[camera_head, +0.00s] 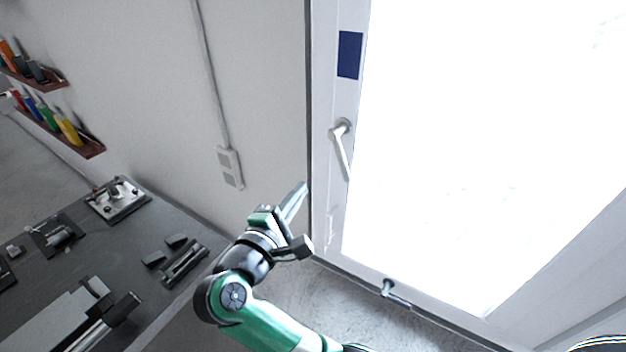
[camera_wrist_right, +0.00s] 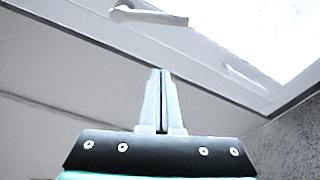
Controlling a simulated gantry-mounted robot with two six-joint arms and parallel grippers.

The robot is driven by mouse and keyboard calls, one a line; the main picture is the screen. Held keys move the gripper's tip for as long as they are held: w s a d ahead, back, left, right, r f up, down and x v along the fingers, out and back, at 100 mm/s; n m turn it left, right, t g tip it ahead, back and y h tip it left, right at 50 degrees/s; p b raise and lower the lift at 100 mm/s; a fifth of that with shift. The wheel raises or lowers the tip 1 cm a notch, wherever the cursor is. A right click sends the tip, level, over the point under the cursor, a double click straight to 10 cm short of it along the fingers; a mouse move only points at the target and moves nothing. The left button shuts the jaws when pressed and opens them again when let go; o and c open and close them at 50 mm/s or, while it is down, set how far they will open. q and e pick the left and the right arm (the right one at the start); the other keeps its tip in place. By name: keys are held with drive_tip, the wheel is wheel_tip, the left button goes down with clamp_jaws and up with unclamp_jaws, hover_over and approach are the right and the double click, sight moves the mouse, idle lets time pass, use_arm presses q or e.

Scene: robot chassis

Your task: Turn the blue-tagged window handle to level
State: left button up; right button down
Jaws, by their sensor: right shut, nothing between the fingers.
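The blue tag (camera_head: 349,54) is a dark blue rectangle on the white window frame. The silver window handle (camera_head: 342,156) sits below it, its pivot at the top and its lever hanging downward, tilted slightly right. The handle also shows at the top of the right wrist view (camera_wrist_right: 150,16). My right gripper (camera_head: 303,187) is shut and empty, left of and below the handle and apart from it. Its closed fingertips (camera_wrist_right: 160,72) point toward the frame in the wrist view. My left gripper is not in view.
A second handle (camera_head: 397,295) is at the window's bottom edge. A double wall socket (camera_head: 230,167) is left of the window. A dark workbench (camera_head: 60,290) with several metal fixtures stands at lower left. Shelves (camera_head: 85,146) with colored items hang on the left wall.

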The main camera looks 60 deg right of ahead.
drive_tip(key=s+d+r+p, duration=0.1)
drive_tip(key=s+d+p, duration=0.1)
drive_tip(key=d+p, duration=0.4)
drive_tip(key=d, duration=0.3)
drive_tip(key=shift+s, duration=0.4)
drive_tip(key=shift+a, duration=0.1)
